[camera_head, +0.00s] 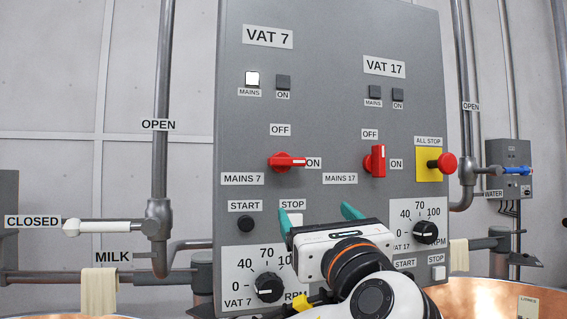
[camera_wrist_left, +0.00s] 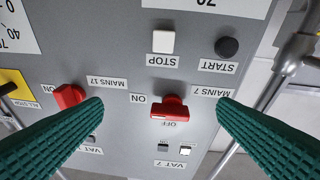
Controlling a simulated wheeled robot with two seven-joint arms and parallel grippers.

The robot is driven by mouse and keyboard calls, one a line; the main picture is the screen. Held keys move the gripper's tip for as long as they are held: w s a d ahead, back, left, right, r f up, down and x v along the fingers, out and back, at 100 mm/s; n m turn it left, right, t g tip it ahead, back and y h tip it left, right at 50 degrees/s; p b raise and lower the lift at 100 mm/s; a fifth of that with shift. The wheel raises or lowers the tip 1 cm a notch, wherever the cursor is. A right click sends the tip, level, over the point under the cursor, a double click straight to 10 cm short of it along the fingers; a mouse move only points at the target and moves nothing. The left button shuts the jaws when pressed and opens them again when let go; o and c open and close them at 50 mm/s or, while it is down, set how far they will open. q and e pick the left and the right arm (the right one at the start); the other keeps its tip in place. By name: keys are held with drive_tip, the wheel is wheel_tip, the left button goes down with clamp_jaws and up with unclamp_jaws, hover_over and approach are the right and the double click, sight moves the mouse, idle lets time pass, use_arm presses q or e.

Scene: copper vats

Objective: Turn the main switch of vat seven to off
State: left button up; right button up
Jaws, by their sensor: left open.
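The vat seven main switch (camera_head: 287,162) is a red handle lying horizontal, pointing at ON, with OFF above it. Its MAINS lamp (camera_head: 252,79) is lit white; the ON lamp beside it is dark. My left gripper (camera_head: 318,219) is open and empty, below and to the right of the switch in the head view. The left wrist view shows the panel upside down. There the red switch (camera_wrist_left: 170,108) appears between the two spread green fingers (camera_wrist_left: 160,103), apart from both. My right gripper is in neither view.
The vat 17 main switch (camera_head: 376,161) stands vertical, toward OFF. A red all-stop button (camera_head: 444,163) on yellow sits further right. Below are START (camera_head: 245,224) and STOP buttons and an RPM dial (camera_head: 269,287). A milk valve handle (camera_head: 103,226) is at left, a blue water valve (camera_head: 515,171) at right.

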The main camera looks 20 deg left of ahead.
sight(289, 163)
use_arm(q)
drive_tip(key=shift+y, duration=0.7)
drive_tip(key=w+a+r+p, duration=0.2)
drive_tip(key=p, duration=0.1)
drive_tip(key=w+a+r+p, duration=0.2)
drive_tip(key=r+p, duration=0.1)
drive_tip(key=p, duration=0.1)
drive_tip(key=w+a+r+p, duration=0.2)
drive_tip(key=r+p, duration=0.1)
drive_tip(key=p, duration=0.1)
drive_tip(key=shift+w+a+p, duration=0.2)
drive_tip(key=shift+w+p, duration=0.1)
drive_tip(key=shift+w, duration=0.1)
